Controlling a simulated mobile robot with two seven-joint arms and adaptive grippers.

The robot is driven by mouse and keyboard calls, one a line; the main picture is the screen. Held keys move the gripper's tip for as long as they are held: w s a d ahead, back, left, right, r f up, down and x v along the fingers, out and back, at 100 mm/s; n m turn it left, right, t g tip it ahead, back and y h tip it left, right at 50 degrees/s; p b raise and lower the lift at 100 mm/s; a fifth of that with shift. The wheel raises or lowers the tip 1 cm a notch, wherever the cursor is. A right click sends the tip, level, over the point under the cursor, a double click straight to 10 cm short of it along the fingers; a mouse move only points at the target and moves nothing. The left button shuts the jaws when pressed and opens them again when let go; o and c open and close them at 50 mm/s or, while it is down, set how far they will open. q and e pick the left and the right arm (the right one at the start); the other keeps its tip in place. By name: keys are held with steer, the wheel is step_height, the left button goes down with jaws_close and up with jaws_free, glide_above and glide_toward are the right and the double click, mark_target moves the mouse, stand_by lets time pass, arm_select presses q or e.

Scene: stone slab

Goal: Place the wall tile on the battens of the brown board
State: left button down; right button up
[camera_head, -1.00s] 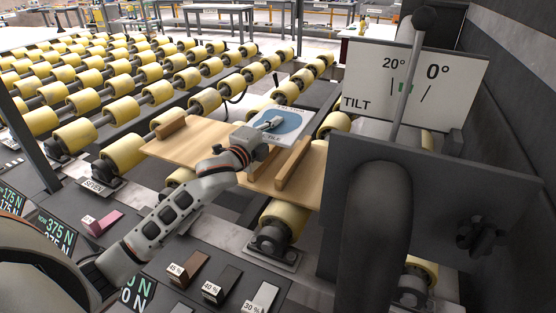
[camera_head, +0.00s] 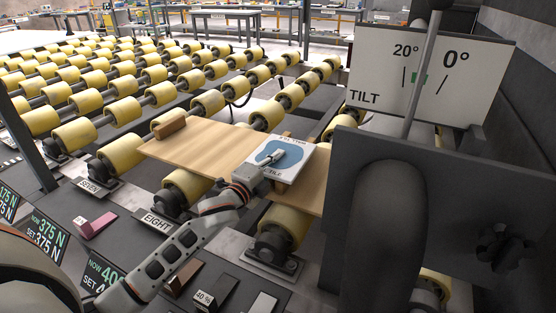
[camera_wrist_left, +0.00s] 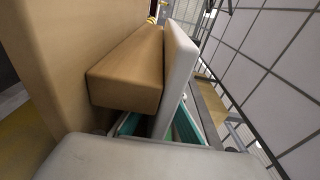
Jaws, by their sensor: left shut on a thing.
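The brown board (camera_head: 205,147) lies on the yellow rollers in the head view, one batten (camera_head: 170,126) showing on its left part. My left gripper (camera_head: 268,158) is shut on the tile's near left side. In the left wrist view, the tile (camera_wrist_left: 181,65) shows edge-on between the teal pads of the gripper (camera_wrist_left: 158,125). A batten (camera_wrist_left: 128,75) of the board (camera_wrist_left: 60,60) lies right beside the tile's face; I cannot tell whether they touch. My right gripper is out of view.
Rows of yellow rollers (camera_head: 122,152) spread to the left and behind. A dark plate (camera_head: 400,200) with a lever and a TILT sign (camera_head: 430,75) stands close on the right. A console with keys (camera_head: 97,222) and number displays lies in front.

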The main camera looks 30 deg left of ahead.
arm_select(q)
steer(key=c, duration=2.5)
jaws_free()
steer(key=shift+f, duration=0.1)
steer(key=o, duration=0.3)
steer(key=shift+o, duration=0.2)
steer(key=shift+s+r, duration=0.2)
steer(key=shift+s, duration=0.35)
steer(key=s+p, duration=0.1)
steer(key=s, duration=1)
steer(key=shift+a, duration=0.2)
